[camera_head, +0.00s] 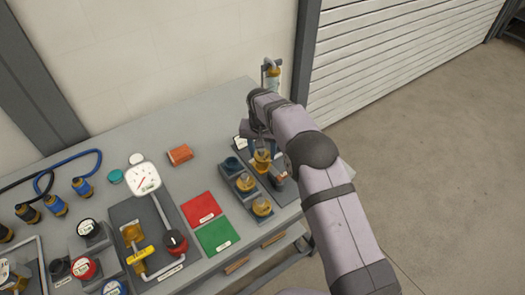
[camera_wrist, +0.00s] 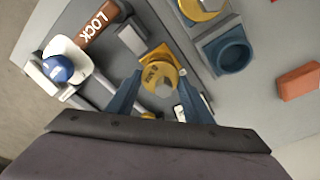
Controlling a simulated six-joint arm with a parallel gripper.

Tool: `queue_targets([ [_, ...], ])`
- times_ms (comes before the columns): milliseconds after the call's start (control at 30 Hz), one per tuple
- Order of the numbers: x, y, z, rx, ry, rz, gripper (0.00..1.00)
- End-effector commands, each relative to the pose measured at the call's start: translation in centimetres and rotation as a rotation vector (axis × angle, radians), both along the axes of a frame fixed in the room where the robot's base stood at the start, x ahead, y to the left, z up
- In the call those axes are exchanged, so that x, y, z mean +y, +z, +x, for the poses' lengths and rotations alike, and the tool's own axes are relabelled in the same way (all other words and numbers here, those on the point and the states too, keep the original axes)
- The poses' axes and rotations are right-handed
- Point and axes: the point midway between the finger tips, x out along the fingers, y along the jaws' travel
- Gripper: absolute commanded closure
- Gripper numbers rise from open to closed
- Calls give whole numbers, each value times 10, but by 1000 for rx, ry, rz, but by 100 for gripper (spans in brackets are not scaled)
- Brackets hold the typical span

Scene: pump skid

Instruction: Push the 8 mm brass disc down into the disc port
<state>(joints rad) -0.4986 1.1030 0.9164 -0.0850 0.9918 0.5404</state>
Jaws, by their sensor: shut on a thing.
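The brass disc (camera_wrist: 160,77), with dark lettering on its top, sits between the two blue fingers of my gripper (camera_wrist: 158,88) in the wrist view. My gripper is shut on it. An orange-yellow square piece (camera_wrist: 156,52) shows just behind the disc, on a dark grey plate. I cannot tell whether the disc is in its port or how deep it sits. In the head view the same brass piece (camera_head: 262,160) is below my wrist, at the right end of the bench, partly hidden by my arm.
An empty blue round cup (camera_wrist: 233,55) and another brass piece in a holder (camera_wrist: 203,8) are beside the plate. A LOCK block (camera_wrist: 100,22) and a white part with a blue knob (camera_wrist: 57,68) stand close by. An orange block (camera_head: 180,154) lies on the grey bench.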

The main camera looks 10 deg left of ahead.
Motion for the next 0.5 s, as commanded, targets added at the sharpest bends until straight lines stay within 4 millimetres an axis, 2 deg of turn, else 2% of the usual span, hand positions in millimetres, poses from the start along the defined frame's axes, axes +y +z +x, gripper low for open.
queue_targets([
  [500, 0, -10, 0, -1, 0, 0, 81],
])
